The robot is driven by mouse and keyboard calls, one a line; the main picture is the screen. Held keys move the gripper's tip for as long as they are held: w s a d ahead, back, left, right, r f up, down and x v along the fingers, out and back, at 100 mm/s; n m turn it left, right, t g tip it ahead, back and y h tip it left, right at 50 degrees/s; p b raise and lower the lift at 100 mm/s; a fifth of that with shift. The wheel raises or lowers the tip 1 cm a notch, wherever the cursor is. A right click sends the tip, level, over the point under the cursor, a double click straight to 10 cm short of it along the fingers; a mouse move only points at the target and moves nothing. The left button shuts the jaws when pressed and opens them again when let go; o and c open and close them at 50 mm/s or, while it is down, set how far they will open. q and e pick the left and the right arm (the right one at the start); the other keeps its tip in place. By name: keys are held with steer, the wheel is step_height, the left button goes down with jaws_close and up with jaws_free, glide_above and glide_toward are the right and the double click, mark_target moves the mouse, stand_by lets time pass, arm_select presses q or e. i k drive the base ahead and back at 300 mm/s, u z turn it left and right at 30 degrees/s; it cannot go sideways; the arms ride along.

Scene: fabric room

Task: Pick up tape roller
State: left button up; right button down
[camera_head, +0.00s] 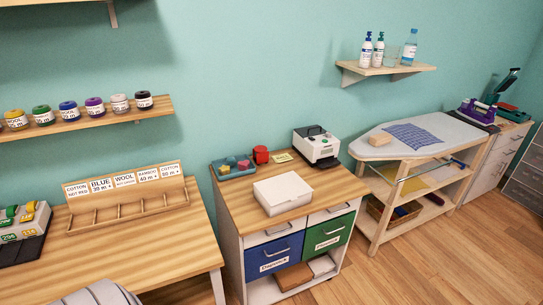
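I cannot pick out a tape roller for certain. A grey-white device with green and yellow parts on top (22,225) stands at the left end of the wooden table (150,240), partly cut off by the picture edge. A small blue-ended item (457,162) lies on the upper shelf under the ironing board, too small to tell what it is. Neither of my grippers is in view.
A drawer cabinet (235,205) holds a white box (283,192), a teal tray (234,168), a red container (261,155) and a white machine (317,147). A labelled wooden rack (125,200) stands on the table. An ironing board (420,135) is right. Floor (420,260) is clear.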

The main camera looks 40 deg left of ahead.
mark_target(260, 154)
steer(key=z, duration=0.35)
steer(key=i, duration=2)
steer(key=u, duration=0.8)
